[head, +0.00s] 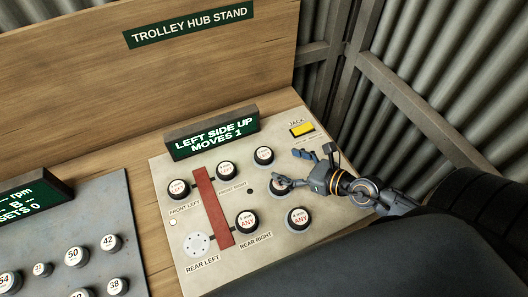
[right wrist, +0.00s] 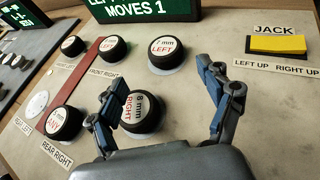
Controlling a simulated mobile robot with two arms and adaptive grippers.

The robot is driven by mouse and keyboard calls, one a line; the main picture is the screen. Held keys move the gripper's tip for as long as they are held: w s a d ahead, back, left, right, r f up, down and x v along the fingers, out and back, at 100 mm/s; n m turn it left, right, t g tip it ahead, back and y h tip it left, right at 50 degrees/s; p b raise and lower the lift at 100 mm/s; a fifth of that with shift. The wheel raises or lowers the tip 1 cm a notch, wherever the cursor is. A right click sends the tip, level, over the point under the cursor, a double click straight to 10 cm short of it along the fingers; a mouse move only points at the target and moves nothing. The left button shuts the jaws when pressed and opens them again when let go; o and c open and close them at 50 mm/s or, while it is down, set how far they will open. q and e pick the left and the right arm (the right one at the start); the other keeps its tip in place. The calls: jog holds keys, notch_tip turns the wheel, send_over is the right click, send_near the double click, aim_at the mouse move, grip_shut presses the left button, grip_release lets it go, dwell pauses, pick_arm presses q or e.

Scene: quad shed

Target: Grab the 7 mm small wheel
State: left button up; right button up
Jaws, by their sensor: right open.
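Several small black wheels with white printed caps sit on the grey trolley board. One reading "7 mm LEFT" (right wrist: 167,50) stands upper middle in the right wrist view, just beyond my right fingertips; in the head view the same wheel (head: 264,155) is below the green sign. My right gripper (head: 306,168) is open and empty. In the right wrist view its fingers (right wrist: 162,88) are spread above another wheel marked "RIGHT" (right wrist: 140,112), whose size number looks like 6 or 8. That wheel is partly covered by the left finger. My left gripper is not in view.
A red bar (head: 213,205) lies between the wheels on the board (head: 170,160). A bare rear left hub (head: 198,244) is at lower left. Two "ANY" wheels stand nearby, one at rear right (head: 247,221). A yellow jack switch (head: 302,129) is at upper right.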

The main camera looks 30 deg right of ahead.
aim_at(266, 154)
jog(key=shift+w+a+f, duration=0.2)
jog(key=shift+w, duration=0.45)
jog(key=shift+x, duration=0.8)
jog(key=x, duration=0.3)
jog(key=p+x, duration=0.1)
jog(key=shift+w+d+r, duration=0.1)
jog(key=shift+w+d, duration=0.05)
jog(key=shift+w, duration=0.5)
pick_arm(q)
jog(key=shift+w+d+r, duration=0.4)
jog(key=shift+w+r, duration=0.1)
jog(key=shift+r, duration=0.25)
pick_arm(e)
jog(key=shift+c, duration=0.2)
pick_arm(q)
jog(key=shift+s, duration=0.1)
pick_arm(e)
jog(key=c, duration=1.2)
jog(key=shift+c, duration=0.2)
